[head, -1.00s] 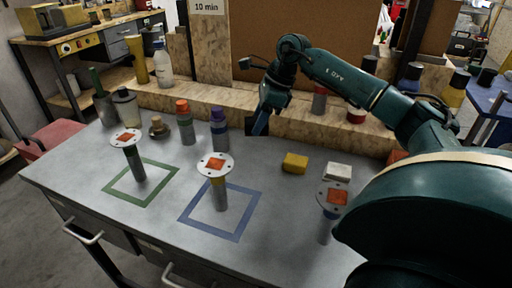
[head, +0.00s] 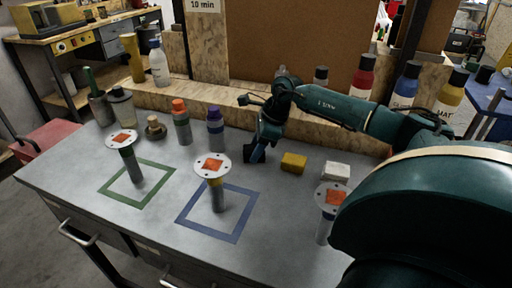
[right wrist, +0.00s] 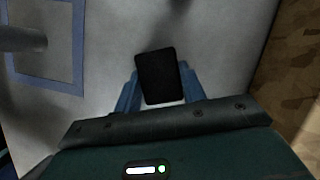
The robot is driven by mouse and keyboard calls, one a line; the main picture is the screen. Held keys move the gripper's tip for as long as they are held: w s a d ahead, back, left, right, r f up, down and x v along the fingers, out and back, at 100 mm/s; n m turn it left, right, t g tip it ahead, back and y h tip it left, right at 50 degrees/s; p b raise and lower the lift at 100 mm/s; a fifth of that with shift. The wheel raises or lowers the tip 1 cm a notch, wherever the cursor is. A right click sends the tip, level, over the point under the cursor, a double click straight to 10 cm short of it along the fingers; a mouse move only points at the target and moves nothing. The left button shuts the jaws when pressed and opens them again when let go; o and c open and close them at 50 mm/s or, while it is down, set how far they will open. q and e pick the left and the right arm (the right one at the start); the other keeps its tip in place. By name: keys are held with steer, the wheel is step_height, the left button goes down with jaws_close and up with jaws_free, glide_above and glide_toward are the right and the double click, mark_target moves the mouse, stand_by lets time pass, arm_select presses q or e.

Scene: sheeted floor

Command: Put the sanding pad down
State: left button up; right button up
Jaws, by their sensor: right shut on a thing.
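The sanding pad (right wrist: 161,77) is a dark, nearly black block. In the right wrist view it sits between the blue fingers of my right gripper (right wrist: 157,90), which is shut on it. In the head view my right gripper (head: 256,153) is low over the back of the grey table (head: 165,215), to the right of the purple-capped bottle and left of the yellow block. The pad is small and dark there; I cannot tell whether it touches the table. My left gripper is not in view.
A yellow block (head: 293,162) and a white block (head: 336,171) lie right of the gripper. A purple-capped bottle (head: 215,135) stands to its left. Disc-topped stands (head: 212,167) are in front, one within a blue square outline (head: 240,235). A wooden ledge (head: 300,125) runs behind.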

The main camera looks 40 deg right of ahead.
steer(key=shift+f, duration=0.1)
steer(key=o, duration=0.9)
steer(key=v, duration=1.2)
steer(key=shift+r, duration=0.25)
steer(key=shift+a+f, duration=0.1)
steer(key=shift+a, duration=0.05)
